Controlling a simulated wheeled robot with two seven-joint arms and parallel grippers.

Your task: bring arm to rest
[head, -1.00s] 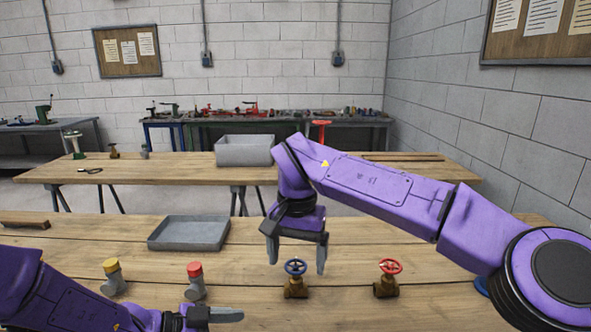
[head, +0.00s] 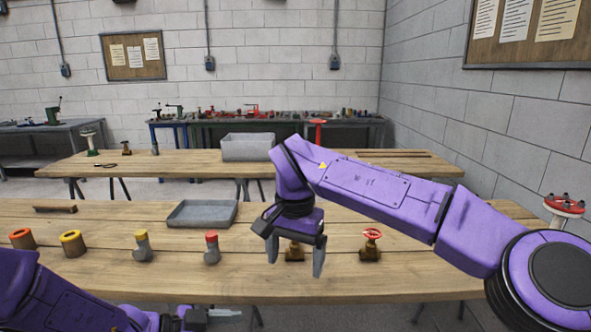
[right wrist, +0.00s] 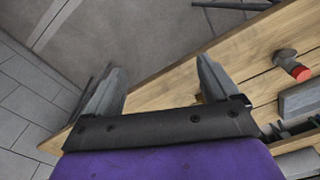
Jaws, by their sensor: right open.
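My right arm (head: 385,195) reaches in from the right of the head view, bent, with its gripper (head: 296,257) pointing down over the near workbench (head: 130,280). The gripper's jaws are apart with nothing between them; in the right wrist view the two fingers (right wrist: 160,68) also stand apart and empty. A brass valve (head: 294,252) shows behind the right gripper, its top hidden by it. My left gripper (head: 215,316) is low at the bottom left, seen edge-on and partly cut off, so its jaw state is unclear.
On the near bench stand a red-wheeled valve (head: 370,245), red-capped (head: 212,250) and yellow-capped (head: 142,248) fittings, orange (head: 22,239) and yellow (head: 72,243) ringed pieces, and a grey tray (head: 202,214). A red-topped flanged piece (head: 563,208) is at right.

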